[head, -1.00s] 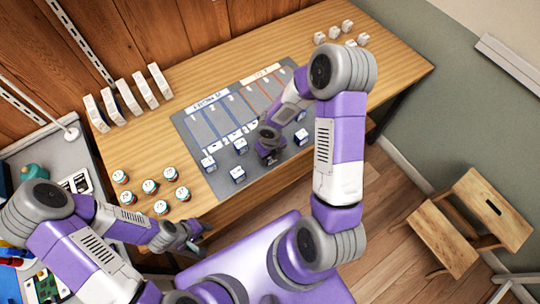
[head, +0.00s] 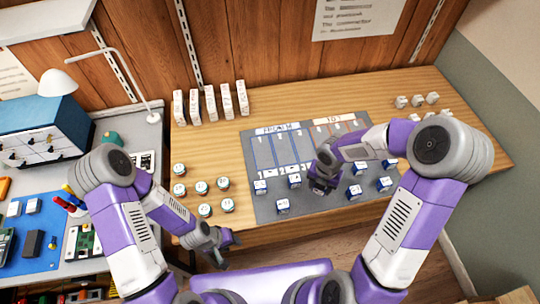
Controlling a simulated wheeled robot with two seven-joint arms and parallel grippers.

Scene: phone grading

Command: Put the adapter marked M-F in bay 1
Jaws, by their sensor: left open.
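Several small blue-and-white adapter cubes stand on the grey mat (head: 320,213), among them one at the left (head: 260,187), one at the front (head: 282,206) and one at the right (head: 384,184). Their markings are too small to read, so I cannot tell which is M-F. The mat has blue-outlined bays at left, with the leftmost bay (head: 262,153) likely numbered 1, and orange-outlined bays at right. My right gripper (head: 322,188) is low over the mat's middle among the cubes; its jaws are unclear. My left gripper (head: 226,246) is open and empty by the table's front edge.
Several round white-topped jars (head: 202,187) stand left of the mat. Upright white boxes (head: 210,104) stand behind them. Small white cubes (head: 417,101) stand at the back right. A grey bench at left holds a lamp (head: 56,82) and a blue cabinet (head: 40,130).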

